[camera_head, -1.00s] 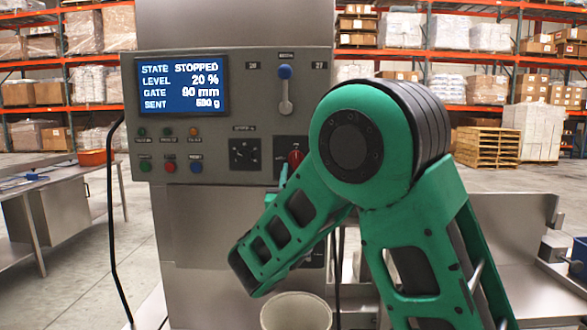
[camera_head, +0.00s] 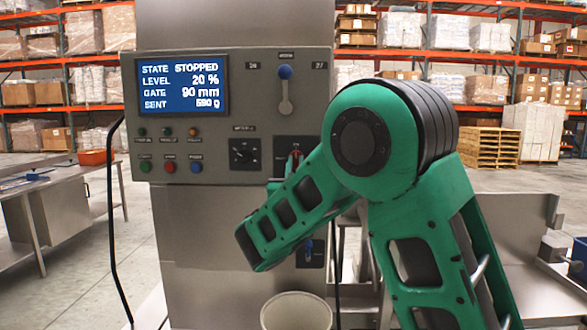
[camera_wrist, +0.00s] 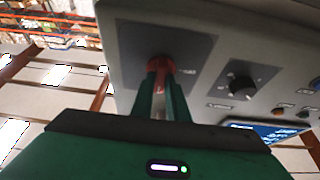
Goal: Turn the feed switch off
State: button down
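The control panel (camera_head: 225,110) fills the upper middle of the head view. A red rotary switch (camera_head: 296,154) sits on a dark plate at its lower right, partly hidden by my arm; its label is too small to read. In the wrist view the red switch (camera_wrist: 160,66) is between the tips of my gripper (camera_wrist: 163,85). The two green fingers are close together and appear shut on its red handle. The panel display (camera_head: 182,84) reads STATE STOPPED, LEVEL 20 %, GATE 90 mm.
A black knob (camera_head: 243,152) is left of the switch. A blue-tipped lever (camera_head: 285,73) is above it. Several push buttons are at lower left. A pale bin (camera_head: 297,312) stands below. A steel table (camera_head: 60,185) is at left.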

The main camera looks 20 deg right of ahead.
jog(key=shift+n, duration=0.5)
jog(key=n+y, duration=0.3)
jog(key=n, duration=0.1)
jog(key=shift+s+d+n, duration=0.1)
jog(key=shift+d+n, duration=0.05)
jog(key=shift+n, duration=0.25)
jog(key=n+y, duration=0.1)
jog(key=n, duration=0.2)
jog(key=n+y, duration=0.2)
jog(key=n, duration=0.1)
jog(key=shift+d+r+n, duration=0.1)
jog(key=shift+n, duration=0.3)
jog(key=n, duration=0.2)
jog(key=n+g+y, duration=0.1)
jog(key=n, duration=0.1)
jog(key=shift+n+y, duration=0.3)
jog(key=n+g+y, duration=0.1)
jog(key=n+g, duration=0.1)
jog(key=n, duration=0.3)
jog(key=shift+g, duration=0.3)
jog(key=c, duration=1.7)
grip_release()
